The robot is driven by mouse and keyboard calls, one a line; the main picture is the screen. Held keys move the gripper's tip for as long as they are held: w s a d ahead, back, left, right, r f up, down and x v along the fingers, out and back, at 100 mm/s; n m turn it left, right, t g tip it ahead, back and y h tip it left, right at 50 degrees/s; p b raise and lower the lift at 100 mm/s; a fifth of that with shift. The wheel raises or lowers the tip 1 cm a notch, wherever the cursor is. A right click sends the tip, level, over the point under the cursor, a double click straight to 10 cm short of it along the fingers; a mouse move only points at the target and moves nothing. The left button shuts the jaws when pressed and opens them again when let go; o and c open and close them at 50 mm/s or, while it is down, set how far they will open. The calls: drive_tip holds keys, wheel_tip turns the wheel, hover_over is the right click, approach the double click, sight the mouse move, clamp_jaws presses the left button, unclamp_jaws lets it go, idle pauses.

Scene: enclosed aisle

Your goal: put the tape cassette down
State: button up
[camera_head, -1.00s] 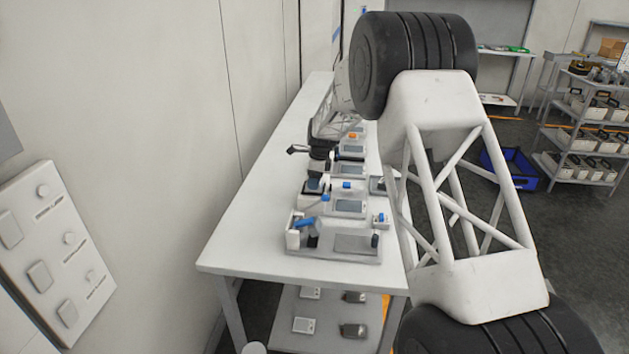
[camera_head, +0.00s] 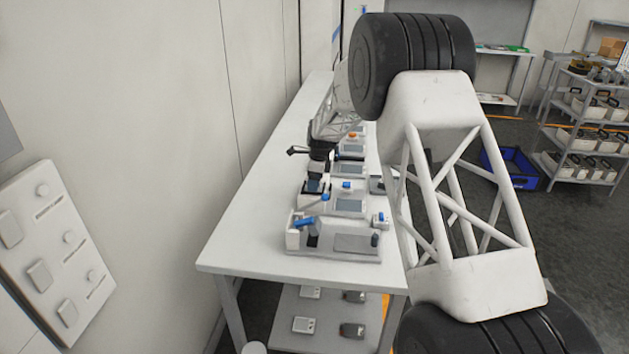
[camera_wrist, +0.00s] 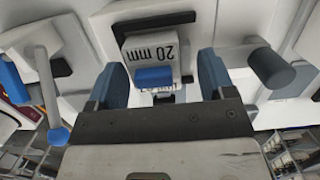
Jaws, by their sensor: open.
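The tape cassette (camera_wrist: 152,50) is a white block marked "20 mm" with a blue piece at its near end, in the upper middle of the wrist view. It sits at a dark-edged slot of a white device. My gripper (camera_wrist: 163,82) is open, with one blue finger on each side of the cassette's near end and a gap showing at the right finger. In the head view my gripper (camera_head: 316,184) is small, low over a device on the white bench (camera_head: 250,235). I cannot make out the cassette there.
Several white devices with grey screens stand in a row along the bench. The nearest fixture (camera_head: 357,244) has a blue lever. In the wrist view a blue-tipped lever (camera_wrist: 57,135) is at left and a grey cylinder knob (camera_wrist: 272,70) at right. The bench's left side is clear.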

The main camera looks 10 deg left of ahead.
wheel_tip(320, 180, up, 12)
drive_tip(key=d, duration=0.1)
drive_tip(key=shift+d, duration=0.4)
drive_tip(key=shift+r, duration=0.1)
idle(0.9)
drive_tip(key=s+d+r+n, duration=0.3)
drive_tip(key=s+d+r, duration=0.3)
drive_tip(key=s, duration=0.4)
drive_tip(key=s+d+r+n+t, duration=0.1)
drive_tip(key=s+d+r+n, duration=0.2)
drive_tip(key=s+d+r, duration=0.35)
drive_tip(key=s+d+r+n, duration=0.2)
drive_tip(key=s+d+r, duration=0.2)
drive_tip(key=s+d, duration=0.6)
drive_tip(key=s+d+f+n, duration=0.2)
drive_tip(key=s+n, duration=0.1)
drive_tip(key=s, duration=0.9)
drive_tip(key=s+d+f+n+t+h, duration=0.1)
drive_tip(key=s+d+f+n, duration=0.1)
drive_tip(key=s, duration=1)
drive_tip(key=s+d+f+n, duration=0.2)
drive_tip(key=s+d+n, duration=0.2)
drive_tip(key=s, duration=0.8)
drive_tip(key=shift+s+d+t+h, duration=0.2)
drive_tip(key=shift+t+h, duration=0.1)
drive_tip(key=shift+h, duration=0.1)
